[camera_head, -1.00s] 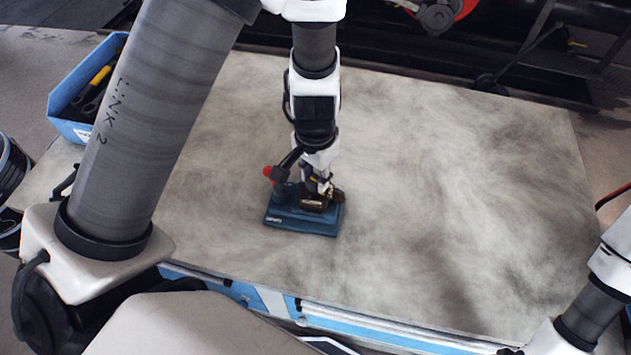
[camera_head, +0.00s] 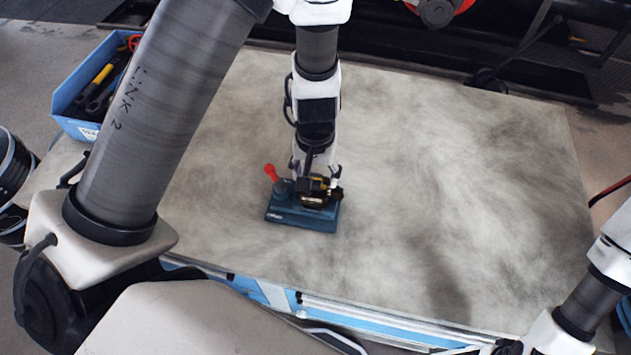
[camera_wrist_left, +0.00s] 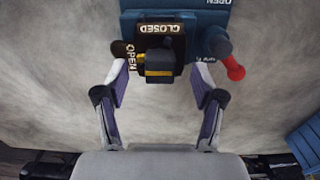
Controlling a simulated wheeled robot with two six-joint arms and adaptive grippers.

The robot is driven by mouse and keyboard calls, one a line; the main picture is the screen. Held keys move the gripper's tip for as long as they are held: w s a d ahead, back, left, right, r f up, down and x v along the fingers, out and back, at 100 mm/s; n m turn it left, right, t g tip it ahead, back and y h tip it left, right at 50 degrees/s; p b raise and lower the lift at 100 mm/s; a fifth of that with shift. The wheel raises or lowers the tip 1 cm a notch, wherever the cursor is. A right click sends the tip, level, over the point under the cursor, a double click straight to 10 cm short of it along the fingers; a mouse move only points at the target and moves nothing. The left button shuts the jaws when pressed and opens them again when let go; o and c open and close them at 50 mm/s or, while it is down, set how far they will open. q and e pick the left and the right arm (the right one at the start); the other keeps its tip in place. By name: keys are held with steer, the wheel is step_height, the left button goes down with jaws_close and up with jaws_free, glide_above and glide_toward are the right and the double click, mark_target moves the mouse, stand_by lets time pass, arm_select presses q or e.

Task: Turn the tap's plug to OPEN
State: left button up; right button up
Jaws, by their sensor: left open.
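The tap stands on a blue base (camera_head: 290,222) on the table, and the base also shows in the wrist view (camera_wrist_left: 132,20). The tap's plug (camera_wrist_left: 159,66) is a dark block with a yellow stripe. A dark plate (camera_wrist_left: 145,28) at the plug reads CLOSED above it and OPEN at its left, upside down or sideways. My left gripper (camera_wrist_left: 159,80) is open, with its fingertips on either side of the plug and a gap on both sides. In the head view my left gripper (camera_head: 318,184) is over the base and hides most of the plug.
A red-tipped lever (camera_wrist_left: 235,69) sticks out beside the plug, close to the right finger in the wrist view. A blue bin (camera_head: 75,125) of tools stands at the table's far left. The grey table (camera_head: 430,180) is clear to the right. My right arm is at the lower right.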

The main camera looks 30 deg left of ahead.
arm_select(q)
steer(key=shift+r+p, duration=2.1)
steer(key=shift+r, duration=0.4)
